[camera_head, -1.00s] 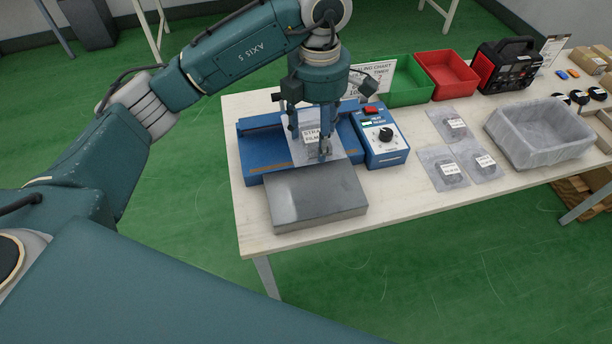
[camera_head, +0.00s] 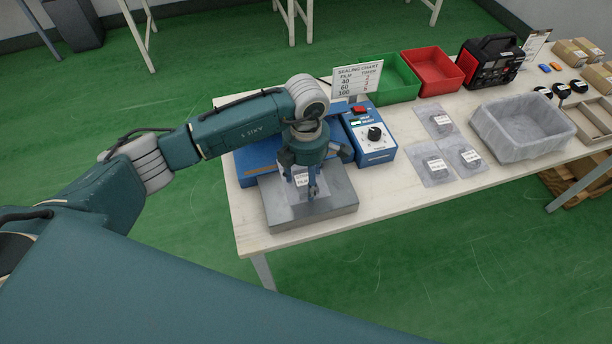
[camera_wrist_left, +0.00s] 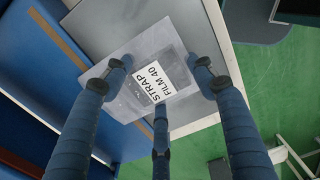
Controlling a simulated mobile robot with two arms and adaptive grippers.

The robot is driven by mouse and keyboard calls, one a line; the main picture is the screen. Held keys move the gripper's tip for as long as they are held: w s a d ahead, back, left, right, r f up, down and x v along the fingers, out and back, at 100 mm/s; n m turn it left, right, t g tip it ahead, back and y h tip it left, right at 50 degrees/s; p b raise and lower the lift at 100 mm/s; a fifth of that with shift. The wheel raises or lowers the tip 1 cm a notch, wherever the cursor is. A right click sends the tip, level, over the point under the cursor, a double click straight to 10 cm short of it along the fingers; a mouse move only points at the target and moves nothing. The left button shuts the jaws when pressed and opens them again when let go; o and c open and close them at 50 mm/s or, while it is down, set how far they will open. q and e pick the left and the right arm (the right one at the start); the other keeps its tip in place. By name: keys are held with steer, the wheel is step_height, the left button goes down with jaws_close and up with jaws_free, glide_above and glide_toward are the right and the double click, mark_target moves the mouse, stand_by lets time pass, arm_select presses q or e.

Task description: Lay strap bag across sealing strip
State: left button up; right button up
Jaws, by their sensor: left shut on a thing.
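The strap bag (camera_head: 299,187) is a clear pouch with a white label. In the left wrist view the label on the bag (camera_wrist_left: 150,82) reads STRAP FILM 40. My left gripper (camera_head: 311,193) points down over the grey metal plate in front of the blue sealer (camera_head: 243,168) and is shut on the bag. In the wrist view its blue fingers (camera_wrist_left: 160,115) surround the bag. The brown sealing strip (camera_wrist_left: 58,36) runs along the blue sealer, its far end near the bag's edge. My arm hides much of the sealer in the head view. My right gripper is not in view.
The grey plate (camera_head: 335,211) stands at the table's front edge. The sealer's control box (camera_head: 371,148) and a sealing chart (camera_head: 357,80) stand right of my gripper. Several bags, including one bag (camera_head: 437,121), lie farther right beside a lined grey bin (camera_head: 520,155). Green and red bins stand behind.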

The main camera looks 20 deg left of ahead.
mark_target(306, 182)
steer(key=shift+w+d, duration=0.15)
arm_select(q)
steer(key=shift+f, duration=0.15)
steer(key=o, duration=1.1)
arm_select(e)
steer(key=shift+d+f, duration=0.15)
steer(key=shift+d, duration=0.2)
arm_select(q)
steer(key=shift+r, duration=0.25)
steer(key=shift+w+r, duration=0.1)
steer(key=shift+r, duration=0.15)
step_height(306, 182, up, 11)
steer(key=b, duration=0.3)
steer(key=shift+r+b, duration=0.2)
steer(key=shift+b, duration=0.15)
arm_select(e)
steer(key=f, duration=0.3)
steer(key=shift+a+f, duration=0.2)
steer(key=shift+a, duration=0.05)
arm_select(q)
steer(key=shift+s+f, duration=0.1)
steer(key=shift+s, duration=0.1)
